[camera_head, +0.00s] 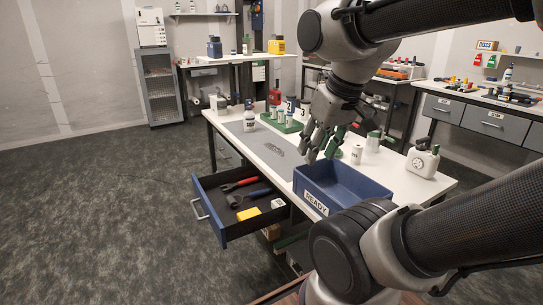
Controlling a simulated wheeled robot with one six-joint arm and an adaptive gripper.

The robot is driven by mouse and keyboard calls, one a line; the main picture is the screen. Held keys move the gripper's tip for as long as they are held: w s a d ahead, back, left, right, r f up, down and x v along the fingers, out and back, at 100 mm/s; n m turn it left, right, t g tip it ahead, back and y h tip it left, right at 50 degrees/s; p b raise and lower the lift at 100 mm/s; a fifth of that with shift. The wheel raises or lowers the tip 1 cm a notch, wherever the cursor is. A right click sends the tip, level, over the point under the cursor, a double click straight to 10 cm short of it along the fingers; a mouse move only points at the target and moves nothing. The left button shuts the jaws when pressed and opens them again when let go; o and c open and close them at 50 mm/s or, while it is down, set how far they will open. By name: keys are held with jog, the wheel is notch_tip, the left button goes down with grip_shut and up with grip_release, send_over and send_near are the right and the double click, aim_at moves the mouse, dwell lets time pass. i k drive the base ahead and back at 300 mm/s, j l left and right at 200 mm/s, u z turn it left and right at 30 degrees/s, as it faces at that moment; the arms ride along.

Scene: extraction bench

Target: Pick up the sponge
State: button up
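A yellow block that looks like the sponge (248,213) lies near the front of the open drawer (212,205). My gripper (317,152) is over the white bench, above the back left corner of the blue bin and well up and right of the sponge. Its fingers point down and look spread apart, with nothing clearly held between them. A green item shows close by the fingers; I cannot tell whether it touches them.
The drawer also holds a red-handled tool (240,184), a blue-handled tool (252,195) and a small white item (278,203). A blue bin (318,202) labelled READY stands on the bench (275,160). Several bottles stand behind, with a white jug (422,160) at right.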

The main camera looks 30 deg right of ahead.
aim_at(255, 212)
jog(key=i+j, duration=0.6)
jog(key=i+j+z, duration=0.2)
jog(key=z, duration=0.2)
jog(key=i+j+z, duration=0.15)
jog(key=z, duration=0.25)
jog(key=i+j+z, duration=0.1)
jog(key=j+z, duration=0.3)
